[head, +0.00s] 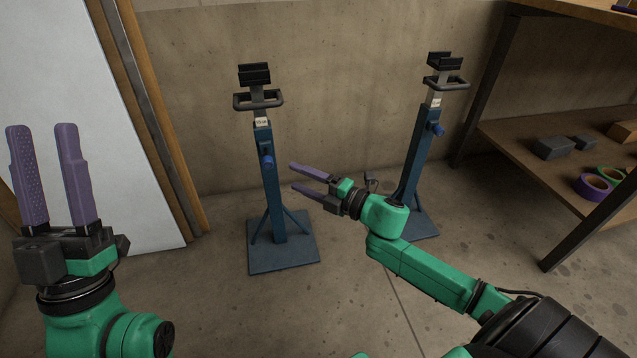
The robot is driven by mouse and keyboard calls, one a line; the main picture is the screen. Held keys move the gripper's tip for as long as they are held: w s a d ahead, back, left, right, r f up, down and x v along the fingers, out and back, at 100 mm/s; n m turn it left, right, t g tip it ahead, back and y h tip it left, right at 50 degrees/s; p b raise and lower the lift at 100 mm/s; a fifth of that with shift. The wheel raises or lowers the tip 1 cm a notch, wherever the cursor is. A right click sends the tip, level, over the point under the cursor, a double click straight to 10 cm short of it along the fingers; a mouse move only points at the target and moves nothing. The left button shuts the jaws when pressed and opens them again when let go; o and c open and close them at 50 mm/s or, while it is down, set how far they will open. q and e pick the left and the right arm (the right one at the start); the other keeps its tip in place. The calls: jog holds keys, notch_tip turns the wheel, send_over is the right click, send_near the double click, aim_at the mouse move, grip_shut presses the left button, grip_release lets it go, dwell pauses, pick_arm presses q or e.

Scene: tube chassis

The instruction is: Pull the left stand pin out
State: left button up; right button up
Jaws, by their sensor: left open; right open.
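The left stand (269,190) is a blue post on a square base plate, with a black cradle and handle on top. Its pin (267,162) is a small blue knob on the upper post, below a white label. My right gripper (291,176) is open and empty, its purple fingers pointing left toward the post, a little right of and below the pin, apart from it in the picture. My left gripper (40,128) is open and empty at the far left, fingers pointing up, well away from the stand.
A similar right stand (416,160) with its own blue pin (437,129) stands behind my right arm. A wooden shelf (548,146) at the right holds tape rolls and blocks. A white panel (75,90) and concrete wall stand behind. Floor is clear in front of the left stand.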

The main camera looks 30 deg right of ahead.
pick_arm(q)
jog(key=w+d+f+n+g+y, duration=0.1)
jog(key=w+f+g+y, duration=0.1)
jog(key=f, duration=0.4)
jog(key=w+d+f+n+g+y+p, duration=0.1)
jog(key=w+f+g+y, duration=0.1)
jog(key=f, duration=0.5)
jog(key=shift+w+d+f+n, duration=0.15)
jog(key=shift+w+f+n, duration=0.15)
jog(key=shift+w, duration=0.05)
pick_arm(e)
jog(key=v, duration=0.4)
jog(key=shift+s+d, duration=0.15)
jog(key=shift+s, duration=0.15)
